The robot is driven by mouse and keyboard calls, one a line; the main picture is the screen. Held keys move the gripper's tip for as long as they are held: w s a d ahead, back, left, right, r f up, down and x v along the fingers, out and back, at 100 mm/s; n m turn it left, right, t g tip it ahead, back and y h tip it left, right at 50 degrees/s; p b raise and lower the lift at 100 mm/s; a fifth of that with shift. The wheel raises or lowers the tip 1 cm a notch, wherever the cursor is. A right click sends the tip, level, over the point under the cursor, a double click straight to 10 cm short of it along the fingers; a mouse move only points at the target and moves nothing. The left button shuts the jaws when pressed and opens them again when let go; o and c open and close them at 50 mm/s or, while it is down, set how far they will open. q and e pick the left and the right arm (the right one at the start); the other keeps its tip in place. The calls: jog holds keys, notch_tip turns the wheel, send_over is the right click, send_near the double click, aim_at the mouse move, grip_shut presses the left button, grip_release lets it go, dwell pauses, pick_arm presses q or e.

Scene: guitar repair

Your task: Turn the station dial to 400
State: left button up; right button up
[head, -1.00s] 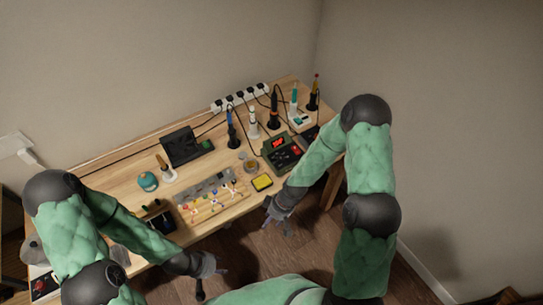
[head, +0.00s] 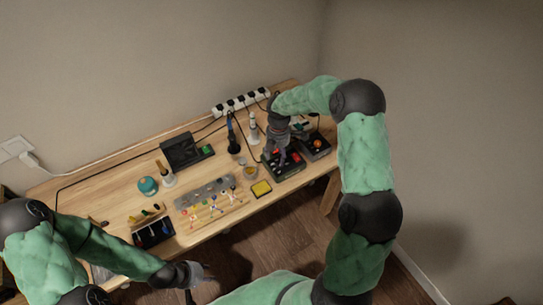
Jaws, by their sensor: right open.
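The soldering station (head: 287,170) is a dark box with a red part on its face, at the right part of the workbench. My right gripper (head: 281,156) is open and points down over the station, covering its back and display. The dial is too small and too hidden to make out, and I cannot tell whether the fingers touch it. My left gripper (head: 199,275) is low, in front of the bench's front edge, away from the station. Its fingers are too small to read.
A yellow sponge tray (head: 261,188) sits left of the station. A second dark box (head: 315,145) stands close at its right. Soldering irons, a power strip (head: 241,101) and cables fill the back. A parts board (head: 209,202) lies mid-bench; wood between the items is clear.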

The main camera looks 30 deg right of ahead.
jog(key=shift+n+h, duration=0.3)
jog(key=shift+n, duration=0.6)
jog(key=f, duration=0.2)
jog(key=w+d+f+b, duration=0.1)
jog(key=f, duration=0.2)
jog(key=d+f, duration=0.1)
jog(key=f, duration=0.1)
jog(key=shift+w+f+b, duration=0.15)
jog(key=shift+f+b, duration=0.2)
grip_shut()
